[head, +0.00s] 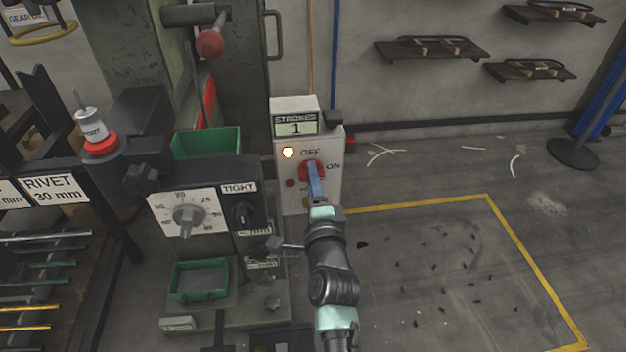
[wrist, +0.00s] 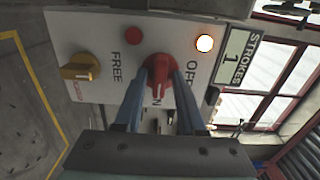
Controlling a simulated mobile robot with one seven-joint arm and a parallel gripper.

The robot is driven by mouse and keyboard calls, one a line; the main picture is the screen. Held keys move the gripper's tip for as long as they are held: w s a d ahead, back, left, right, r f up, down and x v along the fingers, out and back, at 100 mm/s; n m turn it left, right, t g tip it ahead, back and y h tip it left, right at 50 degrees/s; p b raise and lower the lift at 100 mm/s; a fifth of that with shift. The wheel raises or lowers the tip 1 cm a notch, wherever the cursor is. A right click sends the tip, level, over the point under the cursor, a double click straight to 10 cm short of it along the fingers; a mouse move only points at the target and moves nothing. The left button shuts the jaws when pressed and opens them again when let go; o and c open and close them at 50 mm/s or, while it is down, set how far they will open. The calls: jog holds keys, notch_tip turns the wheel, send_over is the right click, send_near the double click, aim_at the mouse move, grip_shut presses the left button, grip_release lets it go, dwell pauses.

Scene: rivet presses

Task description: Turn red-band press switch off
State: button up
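The switch is a red knob (head: 312,167) on a light grey control box (head: 293,206), with OFF printed above it and ON to its right in the head view. A lamp (head: 288,153) on the box is lit and the strokes display (head: 296,128) reads 1. My gripper (head: 315,180) is at the knob. In the wrist view its blue fingers (wrist: 160,85) lie on either side of the red knob (wrist: 158,68). I cannot tell whether they press on it. The knob's pointing direction is partly hidden by the fingers.
The press column (head: 115,50) behind carries some red. Left of the box are a dial panel (head: 190,213) marked TIGHT and two green bins (head: 207,143) (head: 200,278). A yellow knob (wrist: 80,68) sits on the same box.

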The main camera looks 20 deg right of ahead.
grip_shut()
jog(key=shift+n, duration=0.4)
jog(key=shift+n+b, duration=3.4)
jog(key=shift+n, duration=5.1)
jog(key=shift+o, duration=1.3)
grip_release()
